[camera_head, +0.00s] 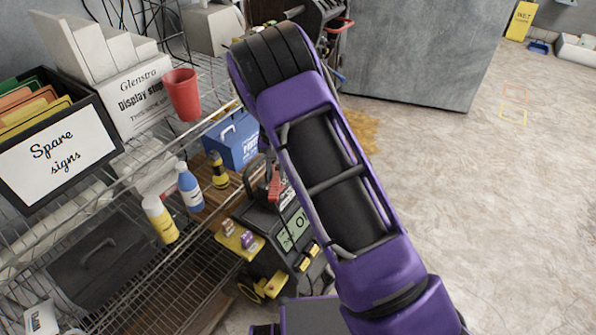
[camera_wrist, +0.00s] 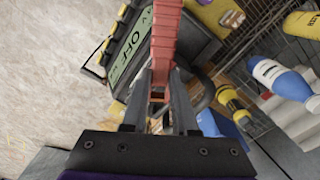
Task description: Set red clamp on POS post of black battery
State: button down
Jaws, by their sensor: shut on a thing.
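The red clamp (camera_wrist: 164,45) is between the two dark fingers of my gripper (camera_wrist: 158,88) in the wrist view, and they are shut on it. In the head view the red clamp (camera_head: 275,186) shows just left of my purple arm, above the black unit (camera_head: 262,218); my gripper is mostly hidden there. I cannot tell whether the clamp touches anything. No POS post can be made out, and I cannot tell which thing is the black battery.
A wire shelf on the left holds a blue bottle (camera_head: 190,187), a yellow bottle (camera_head: 160,220), a black-and-yellow bottle (camera_head: 217,170), a blue box (camera_head: 233,140) and a red cup (camera_head: 183,94). A grey block (camera_head: 420,50) stands behind. The floor at right is mostly clear.

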aim_at(274, 174)
jog(key=shift+w+a+f, duration=0.1)
jog(key=shift+w+a, duration=0.05)
jog(key=shift+a, duration=0.2)
jog(key=shift+f, duration=0.1)
jog(key=shift+f+b, duration=1.45)
jog(key=shift+f, duration=0.45)
jog(key=shift+f+b, duration=1.15)
jog(key=shift+f, duration=0.25)
dwell(0.5)
jog(key=c, duration=0.6)
grip_release()
notch_tip(274, 174, up, 18)
jog(key=p, duration=0.1)
jog(key=shift+f+p, duration=0.25)
jog(key=shift+p, duration=0.15)
